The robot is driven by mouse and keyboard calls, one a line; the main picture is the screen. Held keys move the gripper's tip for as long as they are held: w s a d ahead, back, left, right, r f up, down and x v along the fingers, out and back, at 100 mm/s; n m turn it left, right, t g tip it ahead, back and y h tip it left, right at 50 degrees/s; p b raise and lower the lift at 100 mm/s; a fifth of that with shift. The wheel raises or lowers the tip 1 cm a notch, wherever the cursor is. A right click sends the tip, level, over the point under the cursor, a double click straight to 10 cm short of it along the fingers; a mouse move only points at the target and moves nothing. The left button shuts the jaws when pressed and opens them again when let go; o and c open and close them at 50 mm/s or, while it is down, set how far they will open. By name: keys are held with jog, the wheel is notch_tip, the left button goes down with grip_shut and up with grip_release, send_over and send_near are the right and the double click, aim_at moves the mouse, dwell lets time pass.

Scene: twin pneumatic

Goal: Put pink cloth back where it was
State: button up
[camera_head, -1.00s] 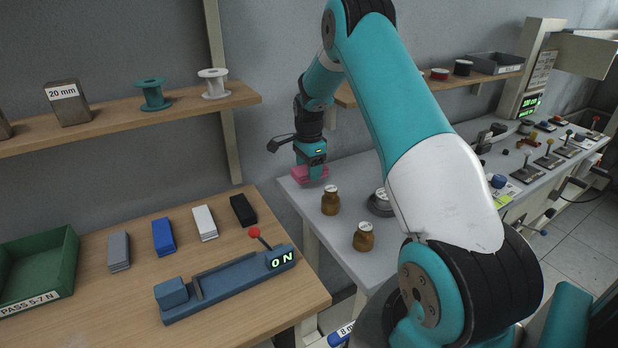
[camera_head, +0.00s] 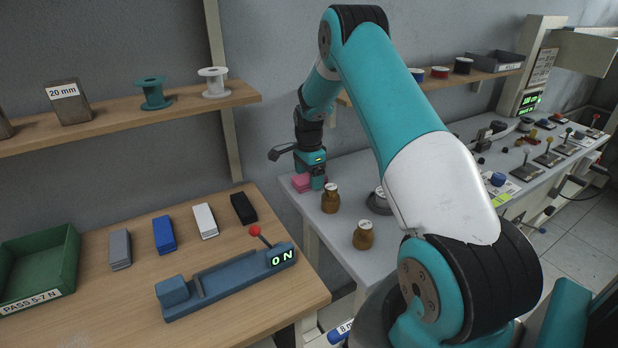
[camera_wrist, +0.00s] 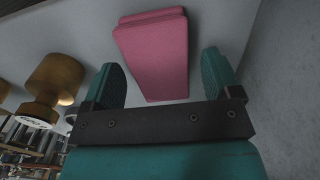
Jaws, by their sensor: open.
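The pink cloth (camera_head: 301,183) is a folded pad. It lies at the back left corner of the grey table, near the wall. My gripper (camera_head: 314,184) is low at that corner, close against the cloth, and covers part of its right side in the head view. In the wrist view, the pink cloth (camera_wrist: 155,55) appears ahead of my gripper (camera_wrist: 162,68). The two teal fingers stand apart on either side of its near end, with a gap at each side. My gripper is open.
The wooden bench (camera_head: 110,285) at left holds several coloured blocks, a green tray (camera_head: 40,268) and a blue device (camera_head: 228,283) reading ON.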

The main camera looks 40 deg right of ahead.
notch_tip(320, 180, up, 11)
jog(key=b, duration=0.1)
jog(key=shift+b, duration=0.3)
jog(key=shift+r, duration=0.1)
jog(key=s+a+r+n+y, duration=0.1)
jog(key=s+a+r+n, duration=0.2)
jog(key=s+a+n, duration=0.6)
jog(key=s+a+r+n+y, duration=0.1)
jog(key=s+a+r+n, duration=0.3)
jog(key=s+a+n, duration=0.5)
jog(key=s+a+r+n+y, duration=0.2)
jog(key=s+a+n, duration=0.7)
jog(key=a, duration=1)
jog(key=shift+s+a+r, duration=0.25)
jog(key=shift+s+r, duration=0.45)
jog(key=shift+s, duration=0.3)
